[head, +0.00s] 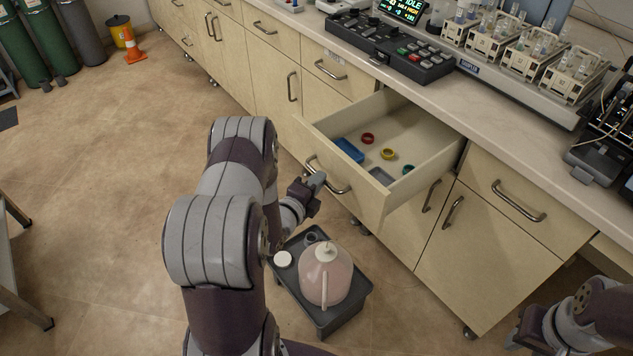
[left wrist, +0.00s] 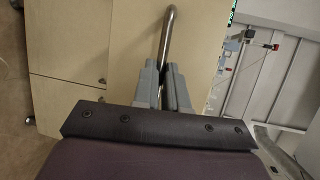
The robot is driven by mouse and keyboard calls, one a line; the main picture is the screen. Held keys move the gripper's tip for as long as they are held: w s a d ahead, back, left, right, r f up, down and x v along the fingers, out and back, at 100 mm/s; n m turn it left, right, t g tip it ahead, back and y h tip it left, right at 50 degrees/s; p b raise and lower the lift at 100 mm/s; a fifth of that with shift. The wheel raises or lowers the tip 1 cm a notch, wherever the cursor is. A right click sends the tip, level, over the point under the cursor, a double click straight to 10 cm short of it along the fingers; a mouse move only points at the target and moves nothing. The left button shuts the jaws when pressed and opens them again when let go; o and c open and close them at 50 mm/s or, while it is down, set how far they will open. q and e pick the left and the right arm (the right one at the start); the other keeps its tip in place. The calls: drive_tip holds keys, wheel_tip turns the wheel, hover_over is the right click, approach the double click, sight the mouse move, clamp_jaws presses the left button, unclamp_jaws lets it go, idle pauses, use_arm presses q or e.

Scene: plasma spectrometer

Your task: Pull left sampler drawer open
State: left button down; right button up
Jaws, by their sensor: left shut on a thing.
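The sampler drawer (head: 352,190) is pulled well out from under the counter, and its inside shows. Its curved metal handle (head: 338,187) is on the front panel. My left gripper (head: 316,183) is at the left part of this handle. In the left wrist view, the fingers (left wrist: 163,88) of my left gripper are shut around the handle bar (left wrist: 167,40). My right gripper (head: 522,332) is at the lower right, apart from the cabinets, and its jaws are too dark to read.
A jug of pink liquid (head: 326,275) stands on a dark cart (head: 345,308) below the drawer. Sampler racks (head: 525,55) line the counter.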

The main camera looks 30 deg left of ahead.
use_arm(q)
drive_tip(key=c, duration=1.2)
unclamp_jaws()
drive_tip(key=shift+o, duration=0.2)
drive_tip(key=s+r, duration=0.2)
drive_tip(key=s, duration=1)
drive_tip(key=shift+s, duration=0.25)
drive_tip(key=shift+r, duration=0.1)
